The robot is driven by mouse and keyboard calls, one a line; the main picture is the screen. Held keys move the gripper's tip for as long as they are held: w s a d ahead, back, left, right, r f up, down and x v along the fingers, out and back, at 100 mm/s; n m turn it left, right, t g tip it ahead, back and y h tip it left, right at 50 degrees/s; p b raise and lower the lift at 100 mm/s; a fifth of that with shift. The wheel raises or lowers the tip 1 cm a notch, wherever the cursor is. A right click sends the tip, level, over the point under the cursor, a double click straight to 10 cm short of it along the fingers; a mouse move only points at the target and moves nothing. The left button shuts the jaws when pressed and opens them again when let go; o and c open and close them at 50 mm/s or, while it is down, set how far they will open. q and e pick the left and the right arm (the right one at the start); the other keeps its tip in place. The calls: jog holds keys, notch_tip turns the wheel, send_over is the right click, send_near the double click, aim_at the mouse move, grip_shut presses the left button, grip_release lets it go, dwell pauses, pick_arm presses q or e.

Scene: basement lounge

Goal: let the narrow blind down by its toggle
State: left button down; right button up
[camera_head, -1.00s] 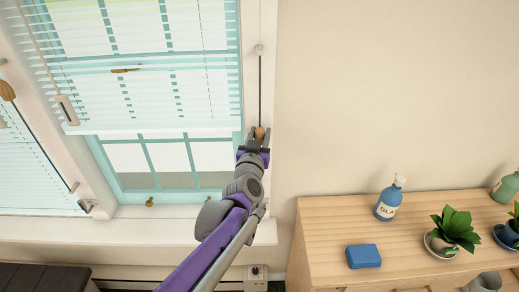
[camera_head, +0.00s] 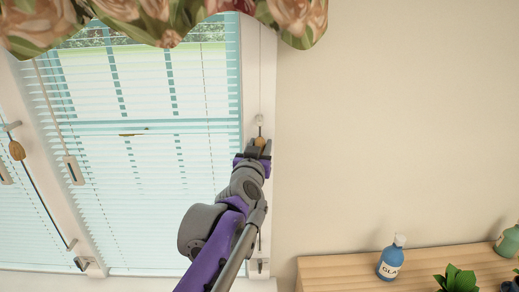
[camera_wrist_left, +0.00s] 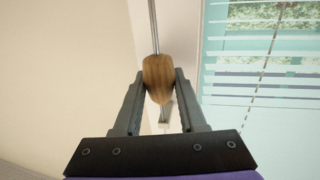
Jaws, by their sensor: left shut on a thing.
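A slatted white blind (camera_head: 160,175) covers the window in the middle of the head view, its slats reaching down to near the sill. Its slats also show at the right of the left wrist view (camera_wrist_left: 255,75). A wooden toggle (camera_wrist_left: 158,75) hangs on a cord beside this blind, on the white frame. My left gripper (camera_head: 258,149) is shut on the toggle, with one finger on each side of it. My right gripper is not in view.
A second blind (camera_head: 22,225) with its own wooden toggle (camera_head: 16,150) is at the left. A floral valance (camera_head: 165,18) hangs above. A wooden cabinet top (camera_head: 335,268) at the lower right holds a blue bottle (camera_head: 390,260) and a plant (camera_head: 457,280). The wall between is bare.

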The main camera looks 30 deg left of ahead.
pick_arm(q)
jog(key=shift+a+r, duration=0.1)
jog(key=shift+r, duration=0.25)
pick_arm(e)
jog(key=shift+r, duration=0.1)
pick_arm(q)
jog(key=c, duration=0.8)
grip_release()
jog(key=o, duration=0.4)
jog(key=shift+c, duration=0.2)
jog(key=shift+f, duration=0.1)
jog(key=b+v, duration=0.2)
jog(key=v, duration=0.8)
jog(key=shift+s+d+b, duration=0.25)
jog(key=shift+s+b, duration=0.05)
jog(key=shift+s, duration=0.05)
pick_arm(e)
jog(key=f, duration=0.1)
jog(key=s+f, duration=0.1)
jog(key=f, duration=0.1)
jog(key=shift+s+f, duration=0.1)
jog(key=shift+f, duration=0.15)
